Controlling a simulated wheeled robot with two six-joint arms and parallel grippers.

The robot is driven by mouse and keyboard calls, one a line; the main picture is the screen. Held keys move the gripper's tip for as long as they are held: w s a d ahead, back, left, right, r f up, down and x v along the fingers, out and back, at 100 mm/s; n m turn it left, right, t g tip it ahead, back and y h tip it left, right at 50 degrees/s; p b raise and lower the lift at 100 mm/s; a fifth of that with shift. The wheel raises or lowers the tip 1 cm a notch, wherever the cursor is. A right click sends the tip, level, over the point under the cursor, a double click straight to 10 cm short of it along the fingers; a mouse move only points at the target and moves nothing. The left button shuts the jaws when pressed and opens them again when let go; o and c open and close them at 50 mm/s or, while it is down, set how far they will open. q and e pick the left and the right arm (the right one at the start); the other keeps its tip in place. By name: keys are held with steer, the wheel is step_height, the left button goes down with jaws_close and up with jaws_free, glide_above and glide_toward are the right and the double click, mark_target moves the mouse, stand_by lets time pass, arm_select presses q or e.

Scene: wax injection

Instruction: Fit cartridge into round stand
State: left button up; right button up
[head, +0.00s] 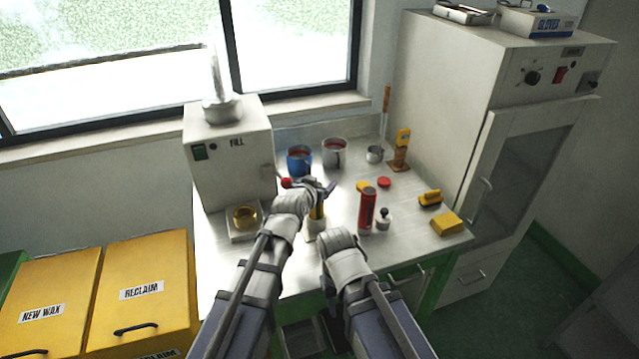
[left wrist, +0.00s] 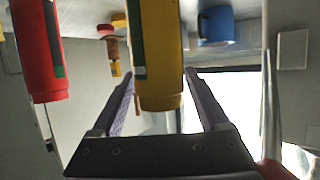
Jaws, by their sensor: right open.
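A pale round piece, seemingly the round stand (head: 315,232), shows at the cartridge's lower end; I cannot tell how the two meet. My right gripper (head: 343,238) is low in front of the table, right of the stand, with its fingers mostly hidden by the wrist; it holds nothing that I see.
A red cartridge (head: 367,209) and a small black-knobbed grey piece (head: 383,219) stand just right. The fill machine (head: 228,165) stands left. A yellow block (head: 447,224) lies right.

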stand_by(0.3)
arm_select(q)
steer(key=shift+s+a+r+p, duration=0.2)
steer(key=shift+s+p, duration=0.1)
steer(key=shift+s, duration=0.15)
steer(key=p+v, duration=0.2)
steer(key=v, duration=0.4)
steer(key=shift+s+r, duration=0.15)
steer(key=shift+s, duration=0.25)
steer(key=shift+a, duration=0.1)
